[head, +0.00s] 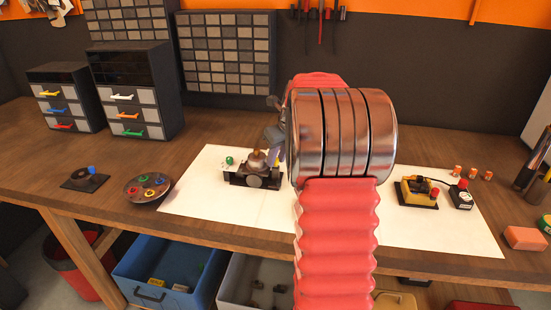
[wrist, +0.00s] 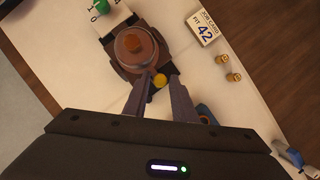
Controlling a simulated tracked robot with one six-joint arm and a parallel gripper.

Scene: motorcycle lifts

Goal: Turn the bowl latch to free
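A small carburettor-like unit with a round bowl (wrist: 135,48) sits in a dark block on a white mat; in the head view the bowl (head: 257,160) is left of my arm. A yellow knob (wrist: 159,80), perhaps the bowl latch, is at the block's near edge in the wrist view. My gripper (wrist: 158,82) is open, with one finger on each side of the yellow knob; I cannot tell whether they touch it. In the head view my gripper (head: 274,146) is at the unit's right side, partly hidden by my wrist. A green knob (wrist: 101,6) is at the unit's far end.
A job card (wrist: 205,27) and small brass parts (wrist: 228,68) lie beside the unit. A yellow fixture (head: 417,192) is on the right of the mat (head: 195,203). A round dish (head: 148,189) and a dark plate with a blue knob (head: 86,178) are to the left.

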